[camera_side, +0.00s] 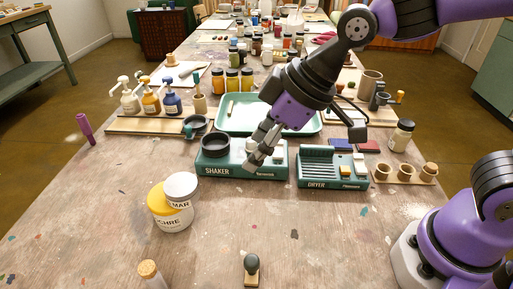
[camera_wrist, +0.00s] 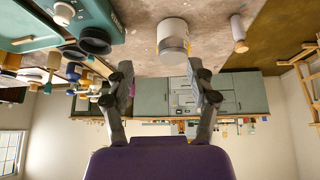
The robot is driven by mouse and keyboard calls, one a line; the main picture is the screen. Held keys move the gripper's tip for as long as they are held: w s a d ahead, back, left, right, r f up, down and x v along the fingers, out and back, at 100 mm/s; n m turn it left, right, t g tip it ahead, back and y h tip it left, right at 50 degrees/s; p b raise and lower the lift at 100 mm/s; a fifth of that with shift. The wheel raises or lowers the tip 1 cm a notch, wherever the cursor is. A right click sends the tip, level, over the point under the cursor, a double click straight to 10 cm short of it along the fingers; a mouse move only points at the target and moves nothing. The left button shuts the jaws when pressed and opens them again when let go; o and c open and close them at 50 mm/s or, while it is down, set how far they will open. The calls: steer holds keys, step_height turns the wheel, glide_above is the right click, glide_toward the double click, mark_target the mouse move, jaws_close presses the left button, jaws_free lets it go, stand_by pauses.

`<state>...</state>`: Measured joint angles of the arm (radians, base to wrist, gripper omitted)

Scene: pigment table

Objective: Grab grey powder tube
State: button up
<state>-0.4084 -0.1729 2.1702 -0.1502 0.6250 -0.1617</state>
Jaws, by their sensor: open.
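A corked clear tube (camera_side: 152,274) stands at the front left of the table, cut off by the picture's lower edge. Its contents are too small to tell for sure, but look pale. In the wrist view, a corked tube (camera_wrist: 239,34) shows at the upper right, beyond the fingers. My gripper (camera_side: 262,152) is over the green shaker (camera_side: 215,171), well apart from the tube. In the wrist view my gripper (camera_wrist: 162,82) has its two fingers spread with nothing between them. The fingers partly hide the shaker's top in the side view.
Stacked ochre and grey-lidded jars (camera_side: 170,218) stand between shaker and tube. A dryer (camera_side: 333,184) and a rack of cups (camera_side: 405,177) are at right. A stamp (camera_side: 251,270) stands at the front. Pump bottles (camera_side: 151,103) stand at back left. The front-left table is mostly clear.

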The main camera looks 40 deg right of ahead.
mark_target(158, 270)
steer(key=a+f+n+y, duration=0.1)
steer(key=a+f+n, duration=0.1)
steer(key=a, duration=0.3)
steer(key=a+f+n+g, duration=0.1)
steer(key=a+f, duration=0.3)
steer(key=a, duration=0.2)
steer(key=s+a+f+n+g+y, duration=0.1)
steer(key=a+f+n, duration=0.1)
steer(key=a, duration=0.4)
steer(key=shift+s+a+f+n+y, duration=0.1)
steer(key=shift+a+f+n+y, duration=0.2)
steer(key=shift+f, duration=0.35)
steer(key=x, duration=0.5)
steer(key=shift+s+a+f, duration=0.1)
steer(key=shift+a+f, duration=0.2)
steer(key=shift+f, duration=0.05)
steer(key=shift+c, duration=0.4)
jaws_close()
